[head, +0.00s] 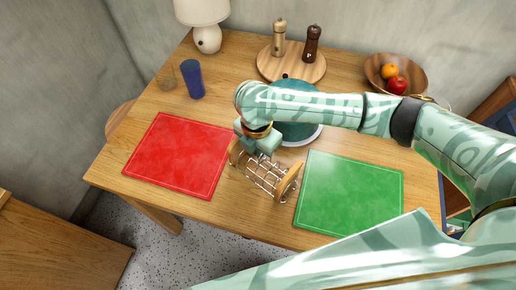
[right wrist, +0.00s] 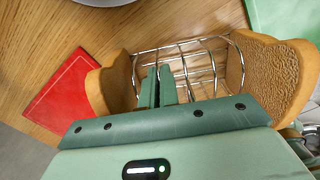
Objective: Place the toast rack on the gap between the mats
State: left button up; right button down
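The toast rack (head: 265,174) has a wire frame between two wooden end plates. In the head view it lies between the red mat (head: 180,155) on the left and the green mat (head: 349,194) on the right. My right gripper (head: 259,146) is at the rack's far side. In the right wrist view its two fingers (right wrist: 158,87) are close together among the wires of the rack (right wrist: 202,62), seemingly closed on one. I cannot tell whether the rack touches the table. My left gripper is out of view.
A teal plate (head: 299,131) lies behind the rack, partly under my right arm. A blue cup (head: 193,79), a lamp (head: 207,36), a round board (head: 290,66) with two mills and a fruit bowl (head: 414,72) stand farther back. Bare wood shows in front of the rack.

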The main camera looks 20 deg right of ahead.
jog(key=c, duration=1.6)
grip_release()
jog(key=shift+f, duration=0.15)
jog(key=shift+c, duration=0.2)
notch_tip(320, 180, up, 12)
jog(key=p, duration=0.6)
jog(key=shift+s+a, duration=0.15)
jog(key=shift+a, duration=0.05)
